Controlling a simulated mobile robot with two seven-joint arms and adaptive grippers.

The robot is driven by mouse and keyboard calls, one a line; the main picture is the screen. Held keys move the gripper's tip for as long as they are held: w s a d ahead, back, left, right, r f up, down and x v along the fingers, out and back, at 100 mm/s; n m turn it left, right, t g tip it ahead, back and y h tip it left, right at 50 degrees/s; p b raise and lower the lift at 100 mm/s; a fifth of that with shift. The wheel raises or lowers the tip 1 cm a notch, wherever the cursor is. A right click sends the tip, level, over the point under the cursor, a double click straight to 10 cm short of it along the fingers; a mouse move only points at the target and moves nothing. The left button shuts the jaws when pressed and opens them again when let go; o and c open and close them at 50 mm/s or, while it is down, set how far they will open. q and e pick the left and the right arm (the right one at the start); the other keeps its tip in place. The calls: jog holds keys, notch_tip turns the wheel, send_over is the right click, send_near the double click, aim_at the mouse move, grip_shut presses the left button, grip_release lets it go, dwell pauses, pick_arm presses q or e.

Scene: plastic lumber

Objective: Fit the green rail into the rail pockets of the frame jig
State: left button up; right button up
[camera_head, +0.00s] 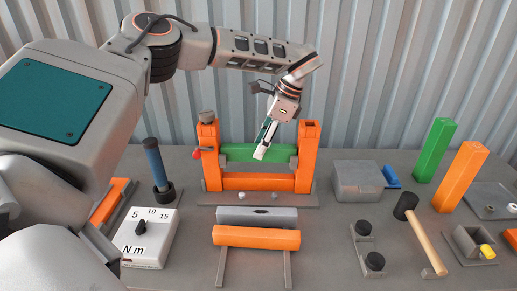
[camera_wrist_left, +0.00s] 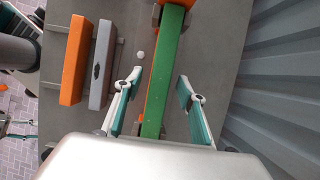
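The frame jig has two upright orange posts, left (camera_head: 209,157) and right (camera_head: 307,157), joined low down by an orange rail (camera_head: 250,182). The green rail (camera_head: 235,152) lies level between the posts, above the orange one. Whether its ends are fully seated in the pockets is too small to tell. My left gripper (camera_head: 264,147) is at the green rail, right of its middle. In the left wrist view the fingers (camera_wrist_left: 160,80) are spread on both sides of the green rail (camera_wrist_left: 165,70), with gaps visible. My right gripper is not recognisable.
A grey bar (camera_head: 257,214) and an orange bar (camera_head: 256,238) lie on supports in front. A torque box (camera_head: 150,238) and blue-handled tool (camera_head: 155,165) stand left. A grey box (camera_head: 357,181), mallet (camera_head: 425,235), green post (camera_head: 435,150) and orange post (camera_head: 460,177) are right.

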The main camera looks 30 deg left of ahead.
pick_arm(q)
jog(key=v, duration=1)
